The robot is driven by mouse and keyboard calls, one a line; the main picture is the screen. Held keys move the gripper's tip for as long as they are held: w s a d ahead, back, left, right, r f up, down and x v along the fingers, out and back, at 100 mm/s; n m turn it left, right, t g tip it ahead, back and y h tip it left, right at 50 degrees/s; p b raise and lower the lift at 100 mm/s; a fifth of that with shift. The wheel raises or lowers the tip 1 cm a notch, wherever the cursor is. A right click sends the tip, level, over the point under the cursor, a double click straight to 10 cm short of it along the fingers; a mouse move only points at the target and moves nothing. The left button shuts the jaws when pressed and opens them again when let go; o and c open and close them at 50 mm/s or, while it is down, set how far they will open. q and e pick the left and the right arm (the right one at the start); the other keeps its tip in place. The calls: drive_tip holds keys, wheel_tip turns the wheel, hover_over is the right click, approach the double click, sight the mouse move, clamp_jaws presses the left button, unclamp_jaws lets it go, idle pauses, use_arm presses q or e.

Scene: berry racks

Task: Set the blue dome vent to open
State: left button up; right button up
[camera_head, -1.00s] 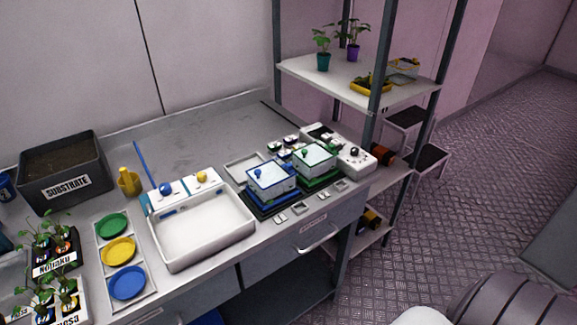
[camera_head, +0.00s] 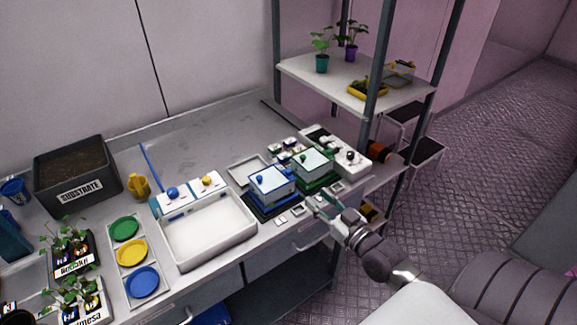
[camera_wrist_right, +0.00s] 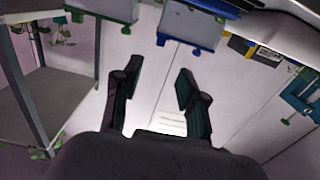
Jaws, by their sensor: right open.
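The blue dome (camera_head: 272,186) is a pale box with blue edges on a blue base, standing on the bench. A blue knob (camera_head: 267,180) sits on its top; I cannot tell how its vent is set. In the right wrist view the dome with the blue edge (camera_wrist_right: 190,27) is at the top, partly cut off. My right gripper (camera_head: 312,203) is open and empty, in front and to the right of the blue dome, apart from it. Its spread fingers show in the right wrist view (camera_wrist_right: 156,82). My left gripper is not in view.
A green-edged dome (camera_head: 313,164) stands just right of the blue one. A white control box (camera_head: 351,158) is beyond it. A white tray (camera_head: 210,236) lies to the left. A shelf rack (camera_head: 350,90) rises at the back right. The bench behind is largely clear.

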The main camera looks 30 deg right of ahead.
sight(290, 172)
drive_tip(key=w, duration=0.4)
drive_tip(key=w+p, duration=0.1)
drive_tip(key=w, duration=0.4)
drive_tip(key=w+p, duration=0.1)
drive_tip(key=w, duration=0.4)
drive_tip(key=shift+a, duration=0.25)
drive_tip(key=shift+s, duration=0.1)
clamp_jaws()
